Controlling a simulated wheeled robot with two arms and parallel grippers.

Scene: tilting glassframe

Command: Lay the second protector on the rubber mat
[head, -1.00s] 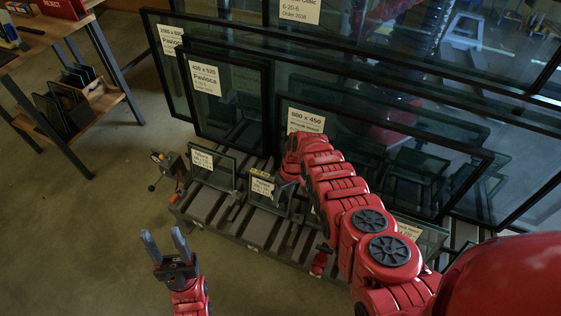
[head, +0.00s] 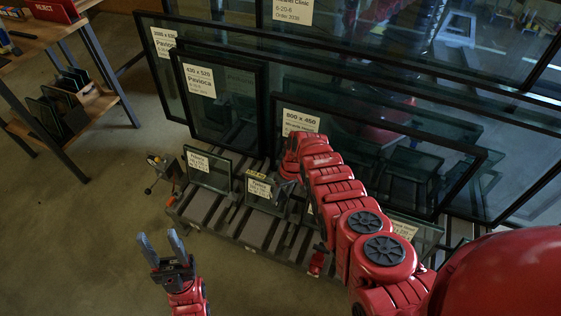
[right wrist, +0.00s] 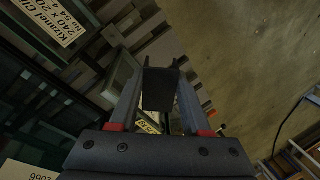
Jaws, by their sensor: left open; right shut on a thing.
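My right gripper (right wrist: 161,76) is shut on a dark grey block-like piece (right wrist: 160,92), which may be the protector. In the head view my right arm reaches over the low slatted rack, and its gripper is by the small labelled glass pane (head: 262,201); the fingers are mostly hidden there. A yellowish piece (head: 258,175) sits at that pane's top edge; I cannot tell whether it is a protector. My left gripper (head: 160,241) is open and empty above the floor, in front of the rack. I cannot make out the rubber mat for certain.
The slatted rack (head: 223,212) holds another small pane (head: 210,172). Large framed panes (head: 222,112) lean behind it. A small device with knobs (head: 163,170) stands at the rack's left end. A wooden bench (head: 40,42) is at the far left.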

